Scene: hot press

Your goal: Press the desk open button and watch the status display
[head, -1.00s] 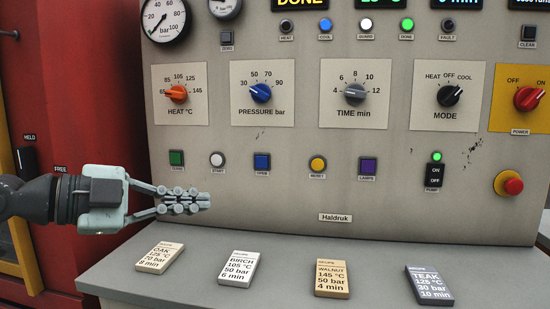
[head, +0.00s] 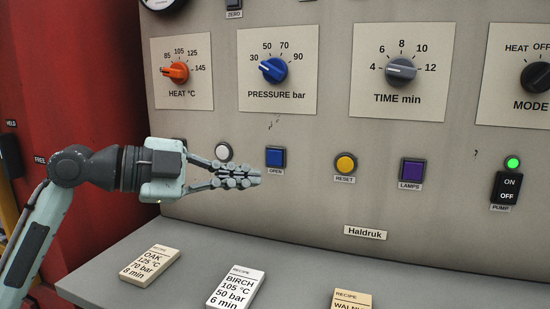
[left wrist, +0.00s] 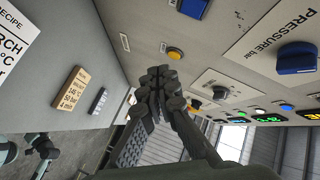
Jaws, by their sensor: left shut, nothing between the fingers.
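The blue square button labelled OPEN (head: 275,156) is on the grey press panel (head: 300,200). It also shows at the top of the left wrist view (left wrist: 193,8). My left gripper (head: 240,178) is shut and empty, with its fingertips just below and left of this button in the head view. I cannot tell whether they touch the panel. The shut fingers (left wrist: 158,78) also show in the left wrist view. The status display is out of the head view. Lit displays (left wrist: 270,117) show at the right in the left wrist view, too small to read.
A white button (head: 223,152) is partly behind my left gripper. A yellow RESET button (head: 346,164) and purple LAMPS button (head: 411,171) are right of OPEN. Recipe cards, including BIRCH (head: 236,286), lie on the ledge (head: 200,243) below. Knobs sit above.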

